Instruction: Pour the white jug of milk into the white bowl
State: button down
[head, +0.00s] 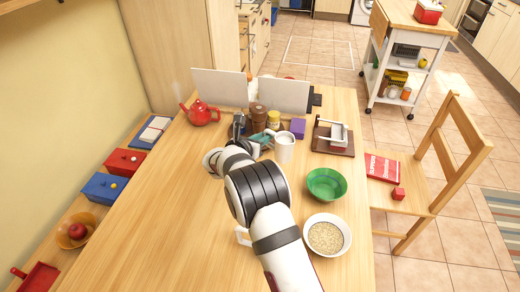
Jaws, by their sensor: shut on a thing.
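A white jug (284,149) is upright at the far middle of the table, right of my gripper (267,139). My gripper is shut on the jug at its left side. I cannot tell whether the jug touches the table, and the milk inside is too small to make out clearly. The white bowl (346,244) stands at the near right of the table, well apart from the jug, and holds pale oat-like flakes.
A green bowl (327,184) lies between jug and white bowl. A brown board with a white-handled thing (334,140) stands behind it. A red teapot (201,114), brown jars (258,116) and a purple box (298,128) stand farther back. My arm partly hides a white handle-like thing (242,236).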

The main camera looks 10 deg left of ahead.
aim_at(293, 139)
jog(key=s+d+r+m+h, duration=0.1)
jog(key=d, duration=0.2)
jog(key=s+d+r+m+g+h, duration=0.1)
jog(key=d+r+m, duration=0.1)
jog(key=d, duration=0.1)
jog(key=s+d+r+m+g+h, duration=0.1)
jog(key=s+d+r+m+h, duration=0.1)
jog(key=d, duration=0.1)
jog(key=s+d+m+g+h, duration=0.2)
jog(key=s+d+m+h, duration=0.1)
jog(key=s+d, duration=0.3)
jog(key=shift+d+r+m+g, duration=0.15)
jog(key=shift+r+m+g, duration=0.2)
jog(key=shift+m, duration=0.55)
jog(key=shift+r+m, duration=0.1)
jog(key=shift+m, duration=0.4)
jog(key=shift+s, duration=0.1)
jog(key=shift+f+m+t, duration=0.3)
jog(key=shift+f+t, duration=0.15)
jog(key=shift+f, duration=0.15)
jog(key=shift+f, duration=0.2)
